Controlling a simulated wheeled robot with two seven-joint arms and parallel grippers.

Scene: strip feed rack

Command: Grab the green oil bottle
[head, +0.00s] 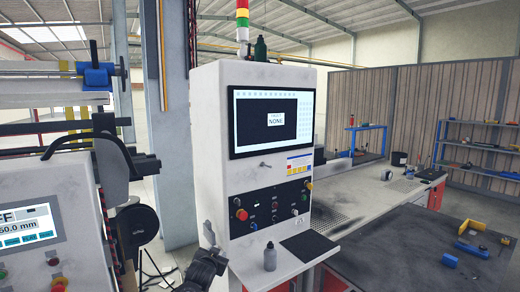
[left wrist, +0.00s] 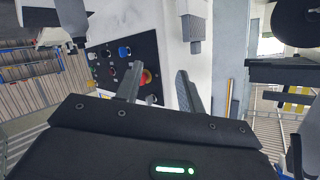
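A dark green bottle (head: 260,47) stands upright on top of the white control cabinet (head: 210,120), beside the signal light's base. A grey bottle (head: 270,257) with a nozzle stands on the cabinet's lower shelf. It appears upside down at the upper left of the left wrist view (left wrist: 72,18). My left gripper (head: 210,255) is low in front of the cabinet, left of the grey bottle and far below the green one. In the left wrist view its two fingers (left wrist: 158,72) are apart with nothing between them. My right gripper is not in view.
The cabinet's front carries a screen (head: 272,122) and a button panel (head: 272,207). A dark mat (head: 308,246) lies on the shelf. A grey machine with a black reel (head: 137,226) stands left. A dark table (head: 400,250) with blue and yellow parts is right.

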